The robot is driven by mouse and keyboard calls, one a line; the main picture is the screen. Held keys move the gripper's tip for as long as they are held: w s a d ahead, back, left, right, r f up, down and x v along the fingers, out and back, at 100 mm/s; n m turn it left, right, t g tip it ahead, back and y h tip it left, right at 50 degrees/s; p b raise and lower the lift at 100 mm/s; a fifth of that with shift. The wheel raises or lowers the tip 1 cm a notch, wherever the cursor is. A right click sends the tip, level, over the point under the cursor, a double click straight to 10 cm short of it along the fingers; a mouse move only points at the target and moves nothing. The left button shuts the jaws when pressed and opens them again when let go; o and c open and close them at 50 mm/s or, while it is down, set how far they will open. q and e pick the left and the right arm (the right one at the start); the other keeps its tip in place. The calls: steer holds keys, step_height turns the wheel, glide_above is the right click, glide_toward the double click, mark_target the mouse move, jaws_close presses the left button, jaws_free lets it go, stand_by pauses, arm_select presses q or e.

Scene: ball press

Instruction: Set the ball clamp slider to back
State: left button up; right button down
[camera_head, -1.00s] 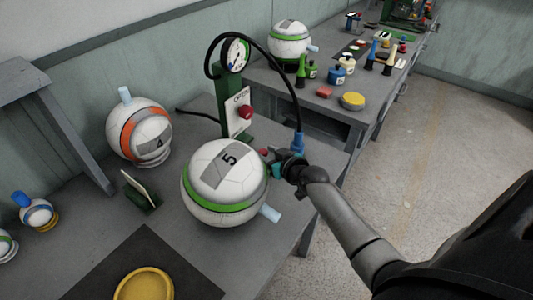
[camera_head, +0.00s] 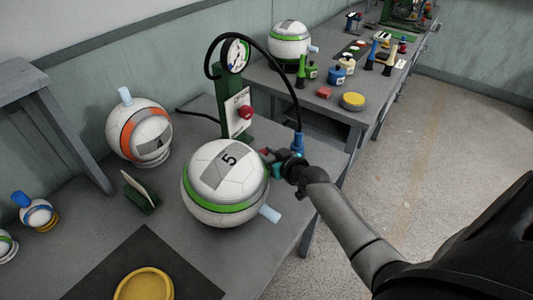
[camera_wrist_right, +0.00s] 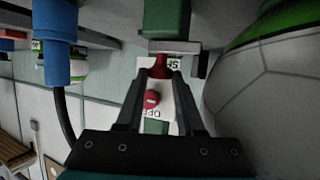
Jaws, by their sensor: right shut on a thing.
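The ball clamp stands on the grey bench, with a green post (camera_head: 234,103), a gauge (camera_head: 235,54) and a panel marked OPEN. A white and green ball (camera_head: 222,196) marked 5 sits in front of it. The clamp slider's red knob (camera_wrist_right: 159,67) is between the fingertips of my right gripper (camera_wrist_right: 161,70) in the wrist view. My right gripper (camera_head: 274,158) is shut on it, just right of the ball. My left gripper is not in view.
A red button (camera_head: 245,112) is on the panel. A black hose with a blue end (camera_head: 297,143) hangs close to my right wrist. A ball (camera_head: 139,132) marked 4 stands behind left. The floor at right is clear.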

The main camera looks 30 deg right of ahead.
stand_by(0.7)
steer(key=shift+w+d+b, duration=0.2)
steer(key=shift+d+b, duration=0.2)
steer(key=shift+d, duration=0.25)
steer(key=shift+r, duration=0.1)
steer(key=c, duration=0.8)
jaws_free()
steer(key=shift+d, duration=0.15)
steer(key=shift+s+r+p, duration=0.15)
steer(key=shift+s+p, duration=0.2)
steer(key=shift+s, duration=0.15)
steer(key=p+v, duration=0.3)
steer(key=v, duration=1.1)
steer(key=shift+r, duration=0.1)
